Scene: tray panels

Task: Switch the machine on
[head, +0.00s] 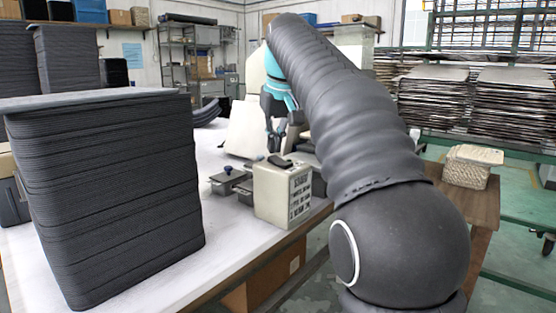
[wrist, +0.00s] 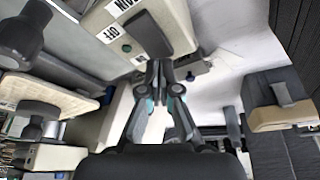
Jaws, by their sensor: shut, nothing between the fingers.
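The machine, a beige box (head: 283,197) with printed labels on its side, stands near the right edge of the white table. A dark switch lever (head: 279,161) lies on its top. In the wrist view the beige box (wrist: 178,22) shows labels, one reading "OFF", a small green spot (wrist: 127,48) and the dark lever (wrist: 149,36). My gripper (head: 276,146) is shut and empty, pointing down above and behind the box in the head view. In the wrist view my gripper's fingertips (wrist: 160,68) appear just below the lever; I cannot tell whether they touch it.
A tall stack of dark panels (head: 110,195) fills the left of the white table (head: 205,270). Small grey boxes with knobs (head: 228,180) stand left of the machine. A wicker basket (head: 470,168) sits on a brown table at right. Stacked sheets (head: 432,100) stand behind.

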